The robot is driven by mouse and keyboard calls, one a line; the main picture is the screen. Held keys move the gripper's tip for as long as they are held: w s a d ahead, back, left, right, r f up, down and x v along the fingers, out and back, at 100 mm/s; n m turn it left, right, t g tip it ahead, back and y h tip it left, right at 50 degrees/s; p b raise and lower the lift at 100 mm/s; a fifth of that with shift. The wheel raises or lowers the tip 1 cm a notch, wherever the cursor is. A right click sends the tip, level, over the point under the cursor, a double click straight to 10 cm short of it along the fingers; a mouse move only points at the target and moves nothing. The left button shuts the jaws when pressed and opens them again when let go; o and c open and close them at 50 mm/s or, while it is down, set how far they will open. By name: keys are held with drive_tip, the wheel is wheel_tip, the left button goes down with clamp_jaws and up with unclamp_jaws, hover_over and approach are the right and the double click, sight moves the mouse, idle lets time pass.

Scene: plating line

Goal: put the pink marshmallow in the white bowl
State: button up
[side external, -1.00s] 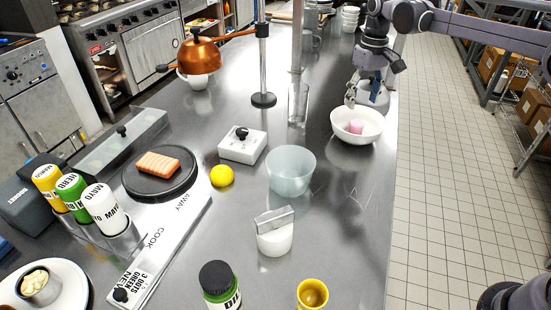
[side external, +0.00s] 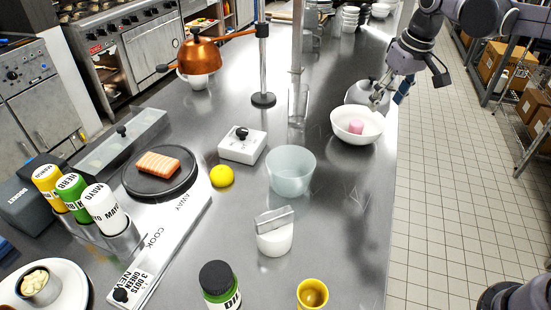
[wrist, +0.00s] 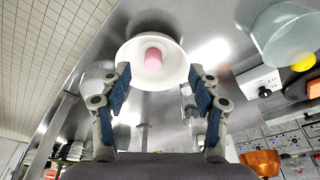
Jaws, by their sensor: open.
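The pink marshmallow (side external: 355,127) lies inside the white bowl (side external: 341,121) near the right edge of the steel counter. In the wrist view the marshmallow (wrist: 153,58) shows inside the white bowl (wrist: 130,70), ahead of my fingers. My gripper (side external: 380,97) is above the bowl's far right side in the side view. In the wrist view my gripper (wrist: 158,84) has its two blue-padded fingers spread apart with nothing between them. The marshmallow is apart from both fingers.
A clear glass (side external: 298,103) stands left of the bowl. A metal dome (side external: 361,92) is behind the bowl. The counter right of the tub is clear.

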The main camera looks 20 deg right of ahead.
drive_tip(key=s+a+f+t, duration=0.1)
drive_tip(key=s+f+t, duration=0.1)
drive_tip(key=s, duration=0.6)
drive_tip(key=s+f+t, duration=0.2)
drive_tip(key=s+f, duration=0.3)
drive_tip(key=s, duration=0.3)
drive_tip(key=shift+s+a+f, duration=0.2)
drive_tip(key=shift+s+a, duration=0.2)
